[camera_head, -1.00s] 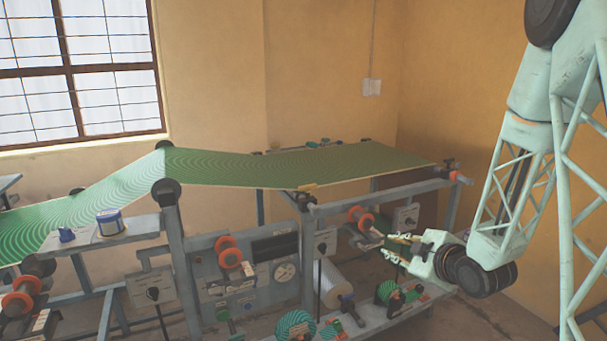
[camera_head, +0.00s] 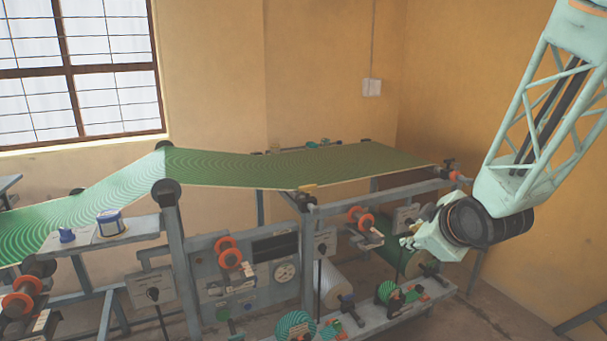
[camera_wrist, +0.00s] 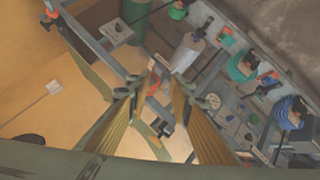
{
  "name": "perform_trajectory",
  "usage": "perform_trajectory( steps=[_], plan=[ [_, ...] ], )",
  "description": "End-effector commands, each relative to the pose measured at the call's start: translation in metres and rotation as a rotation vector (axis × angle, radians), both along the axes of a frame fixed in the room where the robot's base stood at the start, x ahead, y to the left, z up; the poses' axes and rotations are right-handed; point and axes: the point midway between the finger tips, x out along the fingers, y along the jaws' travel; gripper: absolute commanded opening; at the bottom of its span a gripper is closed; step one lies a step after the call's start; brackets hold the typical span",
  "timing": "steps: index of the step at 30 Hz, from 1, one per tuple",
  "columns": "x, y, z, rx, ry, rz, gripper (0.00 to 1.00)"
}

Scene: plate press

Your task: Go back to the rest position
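My gripper (camera_head: 408,243) is in front of the right end of the press frame in the head view, pointing left and partly away from the camera. In the wrist view my gripper (camera_wrist: 163,78) shows its two fingers apart, with nothing held between them. The arm comes down from the upper right. In the head view, the fingers are mostly hidden behind the gripper body.
The press has a long green patterned sheet (camera_head: 300,166) on top. Below are a green roll (camera_head: 398,258), a pale roll (camera_head: 331,284), orange-flanged spools (camera_head: 229,252) and a lower shelf (camera_head: 408,308) with coloured reels. A tin (camera_head: 110,223) stands at left.

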Motion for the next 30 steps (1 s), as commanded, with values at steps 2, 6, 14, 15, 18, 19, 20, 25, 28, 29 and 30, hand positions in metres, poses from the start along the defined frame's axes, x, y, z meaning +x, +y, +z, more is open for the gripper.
perform_trajectory(
  steps=[2, 6, 14, 15, 18, 19, 20, 25, 28, 29, 30],
  plan=[
    [-0.009, 0.000, 0.009, 0.006, 0.014, -0.024, 0.20],
    [-0.027, -0.002, 0.021, 0.023, 0.042, -0.071, 0.20],
    [-0.063, -0.001, 0.041, 0.059, 0.095, -0.158, 0.20],
    [-0.069, -0.001, 0.044, 0.066, 0.102, -0.172, 0.20],
    [-0.084, -0.001, 0.052, 0.082, 0.121, -0.205, 0.20],
    [-0.089, 0.000, 0.053, 0.088, 0.128, -0.216, 0.20],
    [-0.093, 0.000, 0.055, 0.093, 0.134, -0.226, 0.20],
    [-0.121, 0.003, 0.067, 0.124, 0.167, -0.281, 0.20],
    [-0.138, 0.005, 0.073, 0.143, 0.187, -0.314, 0.20],
    [-0.143, 0.006, 0.074, 0.149, 0.193, -0.324, 0.20],
    [-0.150, 0.007, 0.077, 0.158, 0.201, -0.337, 0.20]
  ],
)
